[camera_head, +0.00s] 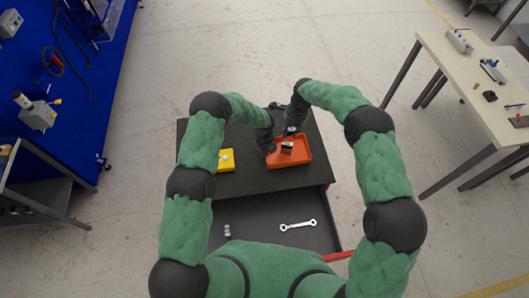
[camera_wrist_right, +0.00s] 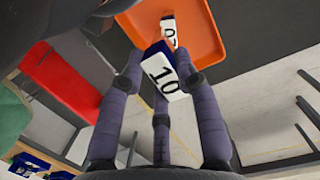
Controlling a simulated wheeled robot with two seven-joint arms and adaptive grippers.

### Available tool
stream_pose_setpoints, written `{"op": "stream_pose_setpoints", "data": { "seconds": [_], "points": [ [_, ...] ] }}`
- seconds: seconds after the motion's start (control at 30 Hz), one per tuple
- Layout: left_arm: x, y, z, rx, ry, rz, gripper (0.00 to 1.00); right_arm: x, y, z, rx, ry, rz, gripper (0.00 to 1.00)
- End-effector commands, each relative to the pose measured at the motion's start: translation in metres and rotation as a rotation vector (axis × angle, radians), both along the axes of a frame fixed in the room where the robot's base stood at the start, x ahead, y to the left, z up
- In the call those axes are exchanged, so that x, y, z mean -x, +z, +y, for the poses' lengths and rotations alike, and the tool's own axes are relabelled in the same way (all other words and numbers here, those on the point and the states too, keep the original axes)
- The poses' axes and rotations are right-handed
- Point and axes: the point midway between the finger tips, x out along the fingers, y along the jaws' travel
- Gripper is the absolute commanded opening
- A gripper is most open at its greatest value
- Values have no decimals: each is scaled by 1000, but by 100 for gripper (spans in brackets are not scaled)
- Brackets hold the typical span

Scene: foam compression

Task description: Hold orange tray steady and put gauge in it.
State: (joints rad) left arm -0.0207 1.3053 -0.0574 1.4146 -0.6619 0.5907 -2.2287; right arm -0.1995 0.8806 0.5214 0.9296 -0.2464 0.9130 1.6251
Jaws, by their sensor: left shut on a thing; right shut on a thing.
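The orange tray (camera_head: 301,158) sits on the right part of the black cart top. My left gripper (camera_head: 267,146) is at the tray's left edge, shut on its rim; the exact contact is small in the head view. My right gripper (camera_head: 291,133) is over the tray's far part. In the right wrist view, its fingers (camera_wrist_right: 160,66) are shut on a dark blue block with a white face marked 10 (camera_wrist_right: 161,82), which looks like the gauge. A second block with a white numbered face (camera_wrist_right: 168,33) lies in the tray (camera_wrist_right: 204,38).
A yellow tray (camera_head: 226,160) with a small light piece stands left of the orange one on the black cart (camera_head: 250,182). A wrench (camera_head: 298,225) lies in the open drawer below. A blue bench is at left, a pale table at right.

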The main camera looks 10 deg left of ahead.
Motion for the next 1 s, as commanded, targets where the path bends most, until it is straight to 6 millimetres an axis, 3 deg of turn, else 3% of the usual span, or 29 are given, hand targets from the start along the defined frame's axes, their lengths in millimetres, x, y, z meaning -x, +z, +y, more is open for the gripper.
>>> {"op": "stream_pose_setpoints", "data": {
  "seconds": [0.33, 0.37, 0.43, 0.47, 0.8, 1.0],
  "points": [
    [0, 0, 0, 0, 0, 1, 0, -1, -21, 0, 0, -1, -1, 0],
    [0, 0, 0, 0, 0, 1, 0, -1, -20, -1, -1, -1, -2, 38],
    [0, 0, 0, 0, 0, 1, 0, -1, -20, 0, -1, -1, -2, 57],
    [0, 0, 0, 0, 0, 1, 0, -1, -20, 0, -1, -1, -2, 60],
    [0, 0, 0, 0, 0, 1, 0, 0, -19, 0, 0, -1, 0, 60],
    [0, 0, 0, 0, 0, 1, 0, -3, 3, -3, -1, -2, -5, 60]
  ]
}}
